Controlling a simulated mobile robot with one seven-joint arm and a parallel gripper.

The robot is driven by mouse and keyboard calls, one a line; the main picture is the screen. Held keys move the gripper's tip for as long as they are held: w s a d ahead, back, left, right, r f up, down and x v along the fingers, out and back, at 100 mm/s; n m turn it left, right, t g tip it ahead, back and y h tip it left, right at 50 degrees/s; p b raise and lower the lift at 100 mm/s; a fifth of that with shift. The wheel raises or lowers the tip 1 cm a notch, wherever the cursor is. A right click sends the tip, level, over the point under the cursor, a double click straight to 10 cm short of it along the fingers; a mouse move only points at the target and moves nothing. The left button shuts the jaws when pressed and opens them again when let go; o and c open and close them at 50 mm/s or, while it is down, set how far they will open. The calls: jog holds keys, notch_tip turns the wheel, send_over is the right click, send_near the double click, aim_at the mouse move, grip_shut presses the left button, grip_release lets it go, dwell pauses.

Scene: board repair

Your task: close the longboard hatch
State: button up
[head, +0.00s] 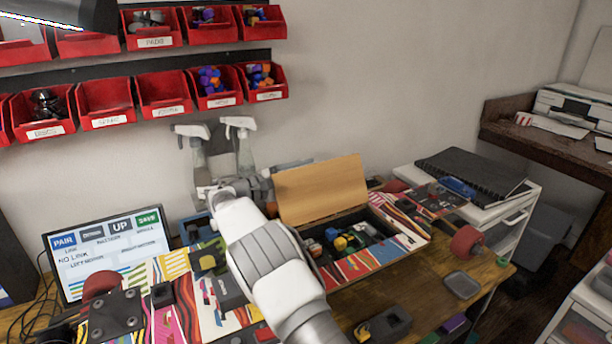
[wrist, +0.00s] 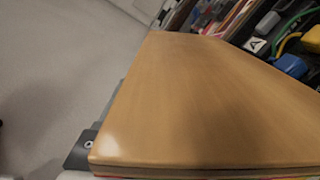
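The longboard (head: 205,305) lies across the bench with colourful stripes. Its wooden hatch (head: 322,188) stands raised and tilted back at the far side of an open compartment (head: 345,238) holding small coloured parts. The hatch's bare wooden face fills much of the wrist view (wrist: 205,105), with the compartment's contents at upper right. My gripper (head: 288,167) is at the hatch's upper left edge, partly behind it. A dark piece, perhaps a fingertip, shows beside the hatch edge in the wrist view. The fingers are mostly hidden, and I cannot tell whether they touch the hatch.
A monitor (head: 108,253) stands at left. White spray bottles (head: 241,148) stand behind my arm. Red bins (head: 165,95) hang on the wall above. A black notebook (head: 470,172) lies on the white cabinet at right. A small grey tray (head: 461,285) lies on the bench's front right.

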grip_shut()
dwell(1.3)
